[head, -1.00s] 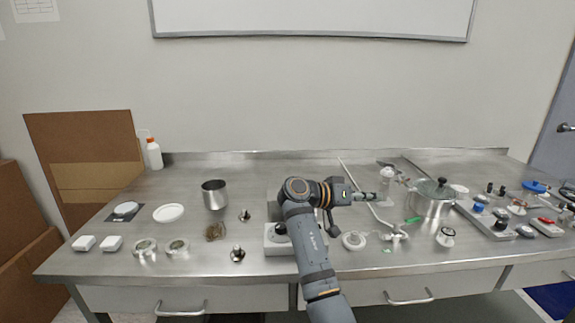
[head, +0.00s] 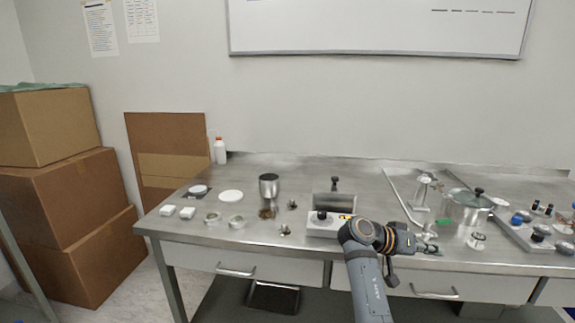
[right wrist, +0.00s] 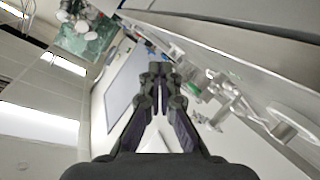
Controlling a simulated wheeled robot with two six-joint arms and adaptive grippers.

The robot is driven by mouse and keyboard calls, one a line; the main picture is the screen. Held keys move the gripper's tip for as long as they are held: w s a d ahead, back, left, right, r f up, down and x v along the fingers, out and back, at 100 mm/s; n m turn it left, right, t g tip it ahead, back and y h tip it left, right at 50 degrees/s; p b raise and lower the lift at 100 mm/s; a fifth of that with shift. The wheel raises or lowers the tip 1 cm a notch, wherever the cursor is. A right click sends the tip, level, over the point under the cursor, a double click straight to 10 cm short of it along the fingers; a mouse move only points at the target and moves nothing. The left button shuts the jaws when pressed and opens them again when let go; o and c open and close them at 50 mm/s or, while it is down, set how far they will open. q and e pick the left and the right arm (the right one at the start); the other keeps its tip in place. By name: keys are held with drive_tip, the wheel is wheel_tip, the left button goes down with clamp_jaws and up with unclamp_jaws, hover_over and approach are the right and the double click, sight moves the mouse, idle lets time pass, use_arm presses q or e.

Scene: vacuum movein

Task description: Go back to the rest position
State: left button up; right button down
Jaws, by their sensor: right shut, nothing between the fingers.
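My right gripper (head: 428,243) is at the end of the grey arm that comes up from the bottom of the head view. It points to the right, over the front part of the steel bench (head: 200,232). In the right wrist view its fingers (right wrist: 160,98) are closed together with nothing between them. A white base unit with black knobs (head: 326,228) stands just left of my right arm. My left gripper is not in view.
A steel cup (head: 269,187), white dishes (head: 231,196) and small metal parts (head: 285,230) stand on the left half of the bench. A grey tray with several fittings (head: 525,228) is at the right. Cardboard boxes (head: 62,184) are stacked at the far left.

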drive_tip(key=s+f+n+t+y, duration=0.1)
drive_tip(key=s+f+n+y, duration=0.15)
drive_tip(key=s+f, duration=0.55)
drive_tip(key=s+f+n+t+y, duration=0.15)
drive_tip(key=s+f+y, duration=0.25)
drive_tip(key=f, duration=0.8)
drive_tip(key=s+a+f+n+y, duration=0.2)
drive_tip(key=s+a+n+y, duration=0.15)
drive_tip(key=s+a, duration=0.35)
drive_tip(key=s+a+f+n+y, duration=0.3)
drive_tip(key=s+a+y, duration=0.15)
drive_tip(key=s, duration=0.45)
drive_tip(key=s+d+f+g+h, duration=0.15)
drive_tip(key=s+f, duration=0.25)
drive_tip(key=f, duration=1.3)
drive_tip(key=s+d+f+g, duration=0.1)
drive_tip(key=s+d+f, duration=0.15)
drive_tip(key=f, duration=1.45)
drive_tip(key=s+f, duration=0.8)
drive_tip(key=s, duration=0.4)
wheel_tip(320, 180, up, 14)
drive_tip(key=s+p, duration=0.2)
drive_tip(key=p, duration=1.2)
drive_tip(key=shift+s+a+m+y+p, duration=0.15)
drive_tip(key=shift+s+m+y+p, duration=0.15)
drive_tip(key=shift+m+p, duration=0.15)
